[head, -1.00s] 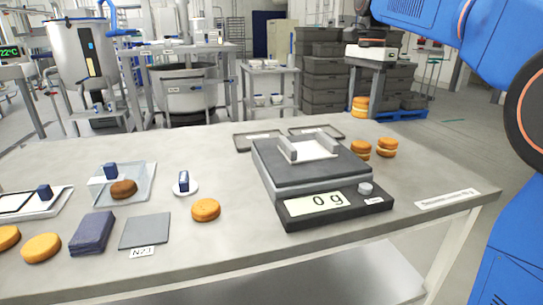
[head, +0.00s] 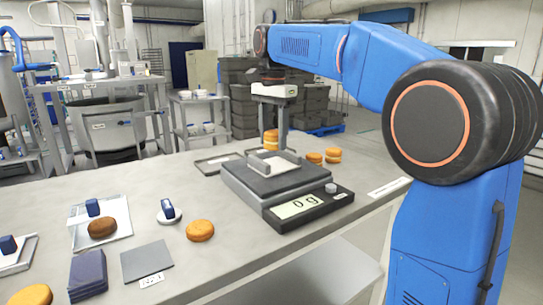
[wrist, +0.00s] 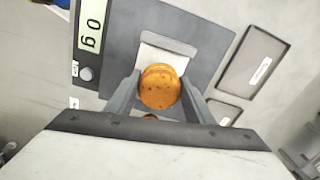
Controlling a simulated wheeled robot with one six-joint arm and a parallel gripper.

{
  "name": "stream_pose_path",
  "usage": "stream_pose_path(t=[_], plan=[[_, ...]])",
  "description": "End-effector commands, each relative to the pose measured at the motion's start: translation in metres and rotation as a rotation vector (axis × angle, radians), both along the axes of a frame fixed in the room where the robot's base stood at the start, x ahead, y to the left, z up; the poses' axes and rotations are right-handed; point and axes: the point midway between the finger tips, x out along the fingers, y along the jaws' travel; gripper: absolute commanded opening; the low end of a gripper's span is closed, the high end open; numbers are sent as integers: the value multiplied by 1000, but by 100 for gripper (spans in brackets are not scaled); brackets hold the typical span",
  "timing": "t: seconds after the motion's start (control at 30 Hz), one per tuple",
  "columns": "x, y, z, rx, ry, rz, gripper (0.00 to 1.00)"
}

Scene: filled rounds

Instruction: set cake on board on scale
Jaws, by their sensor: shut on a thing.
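My gripper (head: 277,137) is shut on an orange-brown round cake (head: 270,139), held up near the far side of the scale. In the wrist view the cake (wrist: 160,87) sits between the two grey fingers (wrist: 160,95). The dark grey scale (head: 250,188) stands on the table and reads 0 g. A pale board (head: 288,166) with raised grey edge pieces lies on the scale. In the wrist view the cake covers part of the board (wrist: 154,54). The cake's exact height above the board cannot be told.
More orange rounds stand on the table right of the scale (head: 333,155). Dark flat trays (head: 216,162) lie behind the scale.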

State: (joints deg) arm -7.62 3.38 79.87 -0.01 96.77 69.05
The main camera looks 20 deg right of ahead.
Motion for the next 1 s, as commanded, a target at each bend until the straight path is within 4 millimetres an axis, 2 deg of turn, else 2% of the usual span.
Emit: stream_pose_path(t=[0.23,0.5,0.87,0.9,0.97,1.0], plan=[[0,0,-16,0,0,0,38],[-1,0,-48,0,0,0,38],[0,0,-52,0,0,0,38],[0,0,-53,0,0,0,50],[0,0,-52,0,0,0,64],[0,0,-52,0,0,0,66]])
